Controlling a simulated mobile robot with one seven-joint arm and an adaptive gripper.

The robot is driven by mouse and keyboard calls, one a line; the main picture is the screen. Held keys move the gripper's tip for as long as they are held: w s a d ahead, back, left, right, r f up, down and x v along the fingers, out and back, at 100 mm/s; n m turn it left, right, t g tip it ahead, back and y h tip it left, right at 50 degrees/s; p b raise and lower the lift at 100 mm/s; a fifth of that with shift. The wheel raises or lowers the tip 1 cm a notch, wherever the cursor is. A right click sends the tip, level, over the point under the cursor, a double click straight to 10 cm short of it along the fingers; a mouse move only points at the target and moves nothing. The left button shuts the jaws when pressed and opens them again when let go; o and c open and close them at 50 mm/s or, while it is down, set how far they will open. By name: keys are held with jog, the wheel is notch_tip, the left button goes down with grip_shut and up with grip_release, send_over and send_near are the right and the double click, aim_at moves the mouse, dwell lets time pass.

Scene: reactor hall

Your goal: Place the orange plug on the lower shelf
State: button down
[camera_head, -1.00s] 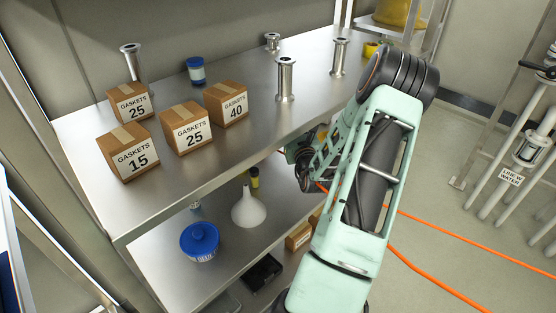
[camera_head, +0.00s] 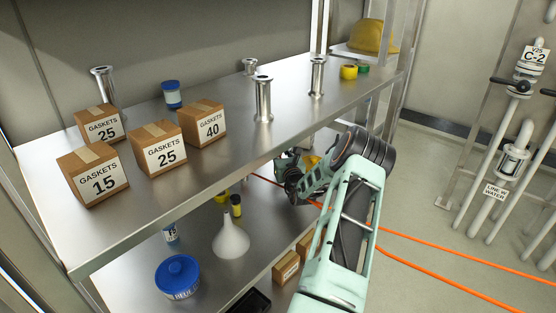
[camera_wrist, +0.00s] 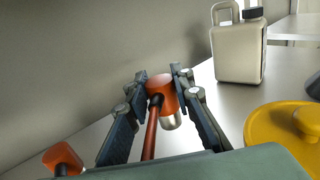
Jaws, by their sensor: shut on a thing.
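The orange plug (camera_wrist: 161,92) is between the fingers of my gripper (camera_wrist: 158,84) in the wrist view. It has a silver metal end pointing down and a reddish-orange cable or stem running back toward the camera. My gripper is shut on it, above a grey metal surface. In the head view my gripper (camera_head: 284,166) is partly hidden by the upper shelf's edge, in the gap above the lower shelf (camera_head: 262,230). The plug cannot be made out there. A second orange piece (camera_wrist: 62,157) shows at the lower left of the wrist view.
A beige canister (camera_wrist: 238,50) and a yellow object (camera_wrist: 283,130) stand to the right in the wrist view. The lower shelf holds a white funnel (camera_head: 231,240), a blue-lidded tub (camera_head: 178,278) and small boxes (camera_head: 286,267). Gasket boxes (camera_head: 165,146) and metal pipe pieces stand on the upper shelf (camera_head: 225,160).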

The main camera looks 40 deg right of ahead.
jog(key=shift+w+d+f, duration=0.15)
jog(key=shift+f, duration=0.05)
jog(key=shift+d+f+b, duration=0.1)
jog(key=shift+f+b, duration=0.9)
jog(key=shift+f, duration=0.6)
jog(key=shift+f, duration=0.25)
jog(key=c, duration=1.7)
grip_release()
jog(key=shift+r, duration=0.1)
